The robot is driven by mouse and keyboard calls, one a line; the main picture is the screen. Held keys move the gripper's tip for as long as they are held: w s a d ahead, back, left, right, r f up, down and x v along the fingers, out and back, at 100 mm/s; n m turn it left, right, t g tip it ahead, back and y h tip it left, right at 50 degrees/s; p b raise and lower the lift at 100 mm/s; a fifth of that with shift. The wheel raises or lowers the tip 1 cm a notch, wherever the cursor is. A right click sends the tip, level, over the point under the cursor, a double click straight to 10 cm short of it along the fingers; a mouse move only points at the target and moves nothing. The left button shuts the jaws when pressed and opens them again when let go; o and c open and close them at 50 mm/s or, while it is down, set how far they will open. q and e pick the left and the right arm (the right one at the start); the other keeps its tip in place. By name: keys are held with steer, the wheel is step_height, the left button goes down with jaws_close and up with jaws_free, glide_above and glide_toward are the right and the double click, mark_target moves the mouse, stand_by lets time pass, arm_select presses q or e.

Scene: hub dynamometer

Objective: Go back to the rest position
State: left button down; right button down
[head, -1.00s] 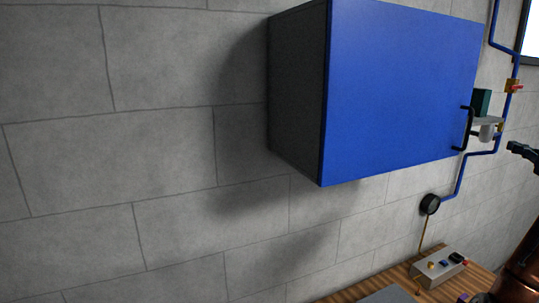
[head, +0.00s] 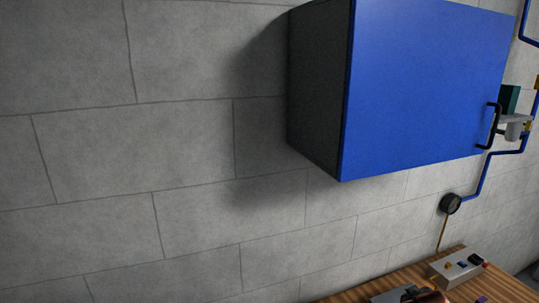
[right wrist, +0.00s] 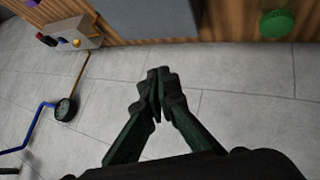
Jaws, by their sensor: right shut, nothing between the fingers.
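My right gripper (right wrist: 160,95) shows in the right wrist view with its dark fingers together, shut and empty. It is in front of the grey block wall and apart from the wooden bench. My left gripper is not in either view.
A blue wall cabinet (head: 425,90) with a black handle (head: 488,126) hangs shut. Below are a round gauge (head: 451,204) on a blue pipe, a wooden bench (head: 395,278) and a grey control box (head: 458,266). The wall at left is bare.

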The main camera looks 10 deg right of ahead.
steer(key=s+a+f+g+y, duration=0.2)
steer(key=s+a+f, duration=1.2)
steer(key=f, duration=0.3)
steer(key=s+a+f+g+y, duration=0.1)
steer(key=s+a+f, duration=0.2)
steer(key=s+a, duration=0.45)
steer(key=s+a+f+g+y, duration=0.1)
steer(key=s+a+f, duration=0.2)
steer(key=s+a, duration=0.45)
step_height(320, 180, down, 33)
steer(key=s+g+b, duration=0.1)
steer(key=s+b, duration=0.2)
steer(key=b, duration=0.3)
steer(key=s+f+g+b, duration=0.1)
steer(key=s+f+b, duration=0.1)
steer(key=s+f, duration=0.8)
steer(key=s+f+b, duration=0.3)
steer(key=s+f, duration=0.7)
steer(key=f, duration=0.6)
steer(key=shift+g+y, duration=0.3)
steer(key=shift+g, duration=0.1)
steer(key=shift+a, duration=0.1)
